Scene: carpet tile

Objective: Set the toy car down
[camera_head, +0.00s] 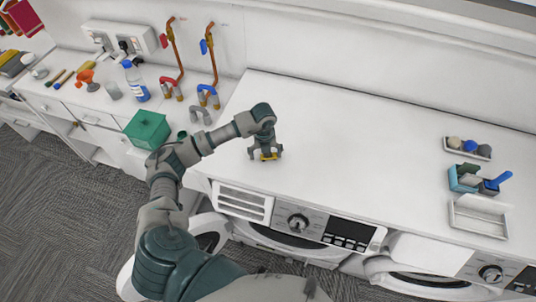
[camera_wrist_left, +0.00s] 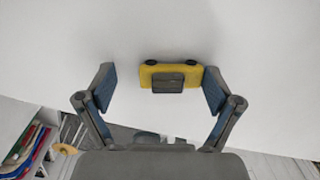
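The yellow toy car (camera_head: 268,157) is at the white countertop (camera_head: 340,130), just under my left gripper (camera_head: 265,153). In the left wrist view the car (camera_wrist_left: 170,75) shows two dark wheels and a dark grey block on its side. My left gripper (camera_wrist_left: 158,90) is open around it. The right-hand finger in that view is close to the car's end, and I cannot tell if they touch. A clear gap shows at the left-hand finger. My right gripper is not in view.
A blue bottle (camera_head: 135,82) and copper pipes (camera_head: 172,60) are farther back. Trays (camera_head: 480,215) sit at the far right. The middle countertop is clear. Washing machines (camera_head: 300,230) are below the front edge.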

